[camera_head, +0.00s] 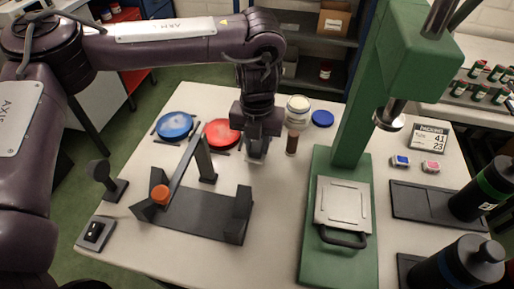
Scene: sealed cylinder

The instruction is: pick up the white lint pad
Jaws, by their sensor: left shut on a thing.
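My left gripper (257,153) reaches down over the middle of the white table and is shut on a small pale thing at its tips, which looks like the white lint pad (256,159). The fingers hide most of the pad. I cannot tell whether it touches the table. My right gripper is not in view.
A red dish (222,134) and a blue dish (174,126) lie left of the gripper. A brown vial (292,142), a jar (298,108) and a blue lid (322,118) stand right. A black stand (200,214) is in front; a green press (339,240) rises right.

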